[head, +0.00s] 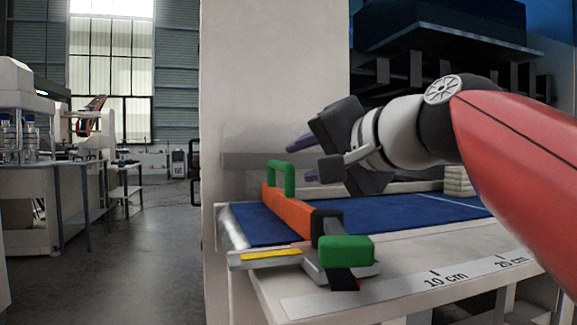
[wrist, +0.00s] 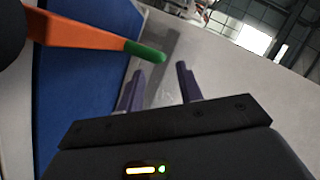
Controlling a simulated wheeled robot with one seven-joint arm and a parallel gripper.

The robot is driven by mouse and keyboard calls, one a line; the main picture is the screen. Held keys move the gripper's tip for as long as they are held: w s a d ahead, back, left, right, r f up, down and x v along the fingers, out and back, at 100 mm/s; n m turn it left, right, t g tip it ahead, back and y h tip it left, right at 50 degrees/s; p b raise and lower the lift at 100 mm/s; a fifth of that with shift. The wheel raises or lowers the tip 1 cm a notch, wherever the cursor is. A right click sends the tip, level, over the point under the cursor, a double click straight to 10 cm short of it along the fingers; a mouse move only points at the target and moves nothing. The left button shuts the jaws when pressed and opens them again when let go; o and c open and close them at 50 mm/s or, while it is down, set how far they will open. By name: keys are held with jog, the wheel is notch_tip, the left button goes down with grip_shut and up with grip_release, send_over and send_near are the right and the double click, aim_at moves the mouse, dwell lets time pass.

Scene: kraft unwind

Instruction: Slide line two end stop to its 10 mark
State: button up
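The end stop is an orange bar (head: 284,211) lying across the blue bed, with an upright green loop handle (head: 282,178) towards its far end. Its near end has a black carriage and a green block (head: 345,249) by the front scale. The scale (head: 390,291) reads 10 cm and 20 cm; the stop sits left of the 10 cm mark. My gripper (head: 303,160) is open, with purple fingers beside and slightly right of the handle's top. In the wrist view, the orange bar (wrist: 88,36) and its green part lie just beyond my open, empty gripper (wrist: 158,86).
A yellow-marked metal plate (head: 270,255) sits at the bed's left corner. A pale column (head: 275,80) stands behind the bed's left end. Dark shelving (head: 440,50) is behind my arm. The floor at left is open, with a workbench (head: 50,185) beyond.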

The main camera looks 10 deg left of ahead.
aim_at(282, 167)
jog(key=p+x, duration=0.1)
jog(key=x, duration=0.6)
jog(key=shift+a, duration=0.1)
grip_shut()
